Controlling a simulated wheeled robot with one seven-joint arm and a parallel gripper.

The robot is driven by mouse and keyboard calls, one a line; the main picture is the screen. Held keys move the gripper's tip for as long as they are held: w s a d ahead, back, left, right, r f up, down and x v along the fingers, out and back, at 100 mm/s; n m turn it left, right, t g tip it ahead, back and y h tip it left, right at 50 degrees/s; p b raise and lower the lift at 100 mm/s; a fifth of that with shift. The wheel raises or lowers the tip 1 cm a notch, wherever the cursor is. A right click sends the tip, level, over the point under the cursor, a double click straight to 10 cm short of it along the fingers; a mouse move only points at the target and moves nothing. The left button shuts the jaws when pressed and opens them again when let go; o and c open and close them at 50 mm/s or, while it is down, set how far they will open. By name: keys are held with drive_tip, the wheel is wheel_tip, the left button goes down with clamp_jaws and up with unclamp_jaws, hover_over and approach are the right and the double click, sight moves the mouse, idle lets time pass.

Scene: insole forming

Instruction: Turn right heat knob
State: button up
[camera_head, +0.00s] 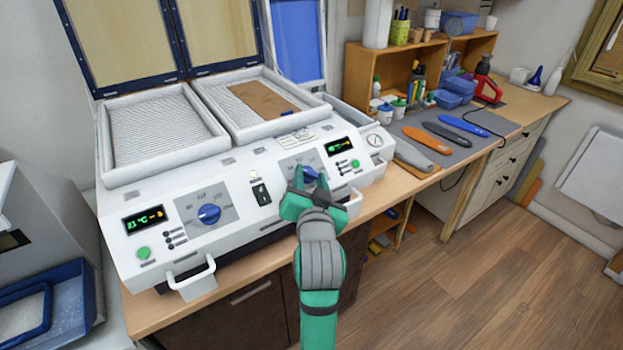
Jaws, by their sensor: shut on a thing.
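The right heat knob (310,174) is a blue dial on the right half of the white forming machine's front panel (237,232). My green gripper (306,187) is at this knob, shut on it, and covers its lower part. The knob's exact pointer angle is hard to tell behind the fingers. The left heat knob (208,214) is a similar blue dial in the left half, clear of my gripper. The right display (340,146) is lit, but its text is too small to read. The left display (144,219) is also lit.
A white handle (192,275) juts from the machine's lower left front. The right tray (221,92) holds a brown sheet (248,101); the left tray (159,124) looks empty. Several insoles (427,140) lie on a grey mat at right. Open wooden floor (460,265) lies at lower right.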

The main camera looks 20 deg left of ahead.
drive_tip(key=shift+a+m+h, duration=0.15)
drive_tip(key=shift+m+h, duration=0.15)
drive_tip(key=shift+m, duration=0.1)
drive_tip(key=o, duration=1)
drive_tip(key=shift+o, duration=0.2)
